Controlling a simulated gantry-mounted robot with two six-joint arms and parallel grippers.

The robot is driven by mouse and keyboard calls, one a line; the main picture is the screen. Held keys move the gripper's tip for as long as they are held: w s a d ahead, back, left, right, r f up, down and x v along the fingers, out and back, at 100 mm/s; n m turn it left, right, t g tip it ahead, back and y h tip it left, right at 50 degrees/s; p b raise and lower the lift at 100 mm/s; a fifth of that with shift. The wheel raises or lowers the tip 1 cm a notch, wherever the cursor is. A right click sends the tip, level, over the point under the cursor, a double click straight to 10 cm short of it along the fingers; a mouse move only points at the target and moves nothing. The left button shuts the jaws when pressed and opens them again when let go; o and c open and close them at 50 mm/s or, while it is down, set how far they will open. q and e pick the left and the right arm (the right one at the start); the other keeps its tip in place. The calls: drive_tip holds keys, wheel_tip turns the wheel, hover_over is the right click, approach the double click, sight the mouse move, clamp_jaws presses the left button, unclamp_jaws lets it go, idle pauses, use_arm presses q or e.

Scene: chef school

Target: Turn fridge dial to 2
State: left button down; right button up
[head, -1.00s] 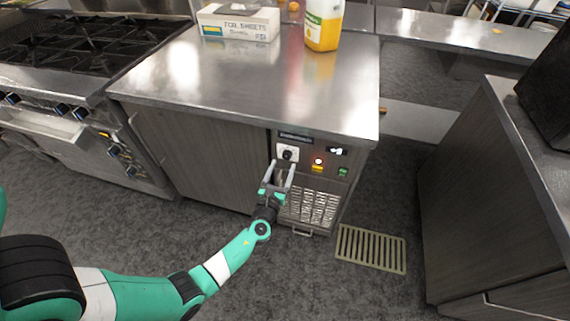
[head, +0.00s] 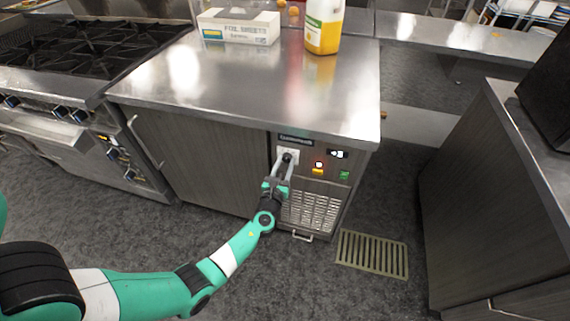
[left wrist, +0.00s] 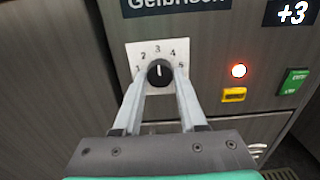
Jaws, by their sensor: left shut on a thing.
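The fridge dial (left wrist: 158,72) is a round black knob on a white plate (left wrist: 133,55) marked 1 to 5. Its white pointer line points about straight up, at the 3. In the head view the dial plate (head: 293,152) is on the upper left of the fridge's control panel, partly hidden by my gripper. My left gripper (head: 286,161) reaches up to it from below. In the left wrist view its two fingers (left wrist: 160,78) are shut on the knob, one on each side. My right gripper is in neither view.
A display reading +3 (left wrist: 292,13), a lit red lamp (left wrist: 239,71), a yellow switch (left wrist: 234,95) and a green switch (left wrist: 293,82) sit right of the dial. A vent grille (head: 312,211) is below. A foil box (head: 238,26) and a yellow bottle (head: 323,27) stand on the counter.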

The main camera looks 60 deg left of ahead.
use_arm(q)
drive_tip(key=shift+n+b, duration=0.3)
drive_tip(key=shift+n, duration=0.2)
drive_tip(key=n+b, duration=0.1)
drive_tip(key=n, duration=0.1)
drive_tip(key=shift+f+n, duration=0.1)
drive_tip(key=shift+n, duration=0.3)
drive_tip(key=shift+n+b, duration=0.85)
drive_tip(key=shift+n, duration=1.25)
drive_tip(key=shift+c, duration=2.4)
unclamp_jaws()
drive_tip(key=shift+d, duration=0.1)
drive_tip(key=p+v, duration=0.2)
drive_tip(key=v, duration=0.9)
drive_tip(key=shift+s+d, duration=0.2)
drive_tip(key=shift+s, duration=0.05)
